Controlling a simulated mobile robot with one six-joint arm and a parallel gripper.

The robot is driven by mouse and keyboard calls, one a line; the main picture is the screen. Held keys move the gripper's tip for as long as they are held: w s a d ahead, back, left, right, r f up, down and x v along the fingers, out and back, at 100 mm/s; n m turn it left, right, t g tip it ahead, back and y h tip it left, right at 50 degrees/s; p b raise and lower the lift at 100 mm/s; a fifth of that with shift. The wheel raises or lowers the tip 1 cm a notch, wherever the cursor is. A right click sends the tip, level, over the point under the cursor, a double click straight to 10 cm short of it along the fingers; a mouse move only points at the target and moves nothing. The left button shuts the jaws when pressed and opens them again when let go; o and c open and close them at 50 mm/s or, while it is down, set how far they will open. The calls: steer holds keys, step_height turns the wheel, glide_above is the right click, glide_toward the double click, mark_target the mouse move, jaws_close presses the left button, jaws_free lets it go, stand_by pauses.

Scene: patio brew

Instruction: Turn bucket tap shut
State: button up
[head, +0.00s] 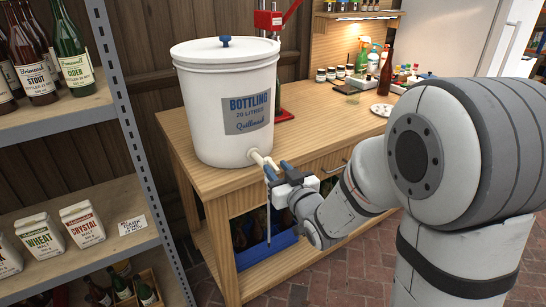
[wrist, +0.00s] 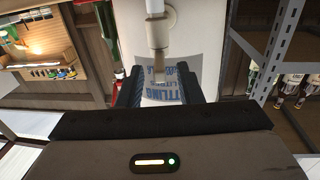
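A white bottling bucket (head: 205,115) stands on the wooden bench, with a blue-knobbed lid and a grey label. Its pale tap (head: 259,159) sticks out low on the front right. A thin wand (head: 268,215) hangs down below the tap. My gripper (head: 279,170) is at the tap's outer end. In the wrist view, its two dark fingers stand apart, with the narrow end of the tap (wrist: 157,32) showing between them and the label (wrist: 160,90) beyond. I cannot tell whether either finger touches the tap, or which way its lever points.
The wooden bench (head: 190,160) carries a red bench capper (head: 268,20), a brown bottle (head: 386,72) and small jars. A metal shelf (head: 60,115) with bottles and malt bags stands close on the left. A blue crate (head: 262,250) sits under the bench. Brick floor lies in front.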

mark_target(269, 160)
steer(key=shift+x, duration=1.9)
steer(key=shift+f, duration=0.1)
steer(key=shift+c, duration=0.5)
jaws_close()
